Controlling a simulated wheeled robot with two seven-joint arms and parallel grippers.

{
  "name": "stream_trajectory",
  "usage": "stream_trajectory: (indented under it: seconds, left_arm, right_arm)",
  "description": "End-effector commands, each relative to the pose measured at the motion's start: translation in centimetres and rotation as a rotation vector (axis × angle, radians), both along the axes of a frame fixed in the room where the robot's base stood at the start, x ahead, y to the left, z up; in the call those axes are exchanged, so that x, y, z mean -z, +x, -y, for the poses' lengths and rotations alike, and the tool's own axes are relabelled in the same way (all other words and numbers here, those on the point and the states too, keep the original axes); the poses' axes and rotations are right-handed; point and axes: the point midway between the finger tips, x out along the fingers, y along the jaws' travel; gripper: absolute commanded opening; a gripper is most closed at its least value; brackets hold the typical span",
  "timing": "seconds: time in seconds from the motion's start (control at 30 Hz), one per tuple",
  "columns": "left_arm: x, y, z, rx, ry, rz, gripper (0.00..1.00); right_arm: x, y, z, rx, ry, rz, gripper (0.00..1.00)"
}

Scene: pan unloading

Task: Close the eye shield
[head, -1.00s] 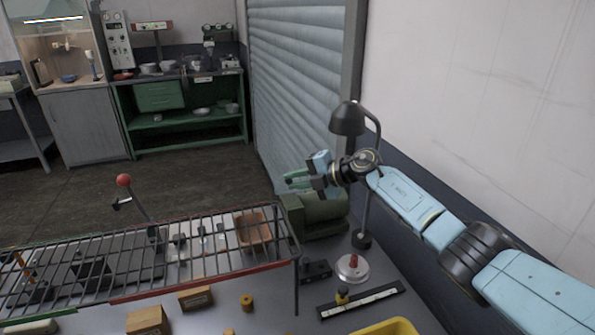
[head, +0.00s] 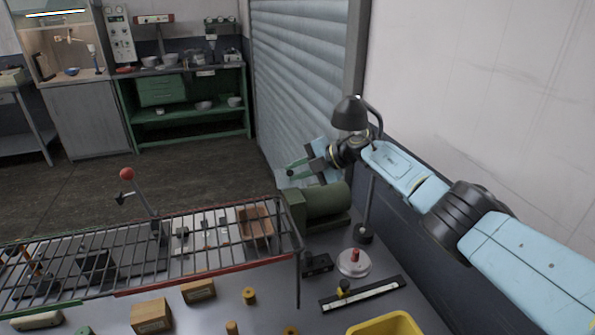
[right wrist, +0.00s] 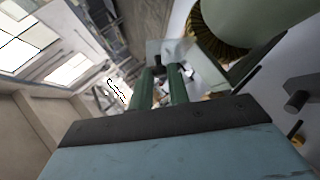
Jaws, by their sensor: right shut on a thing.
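The green bench grinder (head: 325,203) stands at the back right of the workbench. It also shows in the right wrist view (right wrist: 240,25), with a brass-coloured wire wheel (right wrist: 213,30). A pale, partly clear plate, which looks like the eye shield (right wrist: 178,50), is at the tips of my right gripper (right wrist: 168,75) beside that wheel. My right gripper (head: 297,170) is shut on its edge, above and behind the grinder in the head view. The shield is hard to make out in the head view, so its tilt cannot be told there. My left gripper is not in view.
A black desk lamp (head: 350,114) stands close behind my right wrist. A wire rack (head: 200,282) with a red edge spans the bench to the left. A round white base with a red knob (head: 353,262) and a yellow bin (head: 385,325) are in front of the grinder.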

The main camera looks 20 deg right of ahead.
Motion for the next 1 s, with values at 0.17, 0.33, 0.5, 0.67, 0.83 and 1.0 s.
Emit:
stream_trajectory:
  seconds: [0.17,0.33,0.5,0.67,0.83,1.0]
  left_arm:
    - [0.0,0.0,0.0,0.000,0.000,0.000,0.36]
    - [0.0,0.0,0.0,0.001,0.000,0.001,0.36]
    - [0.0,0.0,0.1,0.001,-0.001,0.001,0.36]
    - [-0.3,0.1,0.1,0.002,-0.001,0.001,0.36]
    - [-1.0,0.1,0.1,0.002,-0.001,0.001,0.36]
    - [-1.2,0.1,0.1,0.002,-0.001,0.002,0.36]
  right_arm:
    - [0.0,0.0,0.1,0.002,0.000,0.002,0.30]
    - [0.0,0.0,0.0,0.001,0.000,0.002,0.39]
    - [0.0,0.0,0.0,0.001,0.000,0.002,0.39]
    - [-0.4,-0.3,0.7,0.003,-0.001,0.001,0.39]
    - [-1.6,-1.5,2.2,0.001,-0.002,0.002,0.39]
    - [-3.3,-3.1,4.6,0.003,-0.005,0.004,0.39]
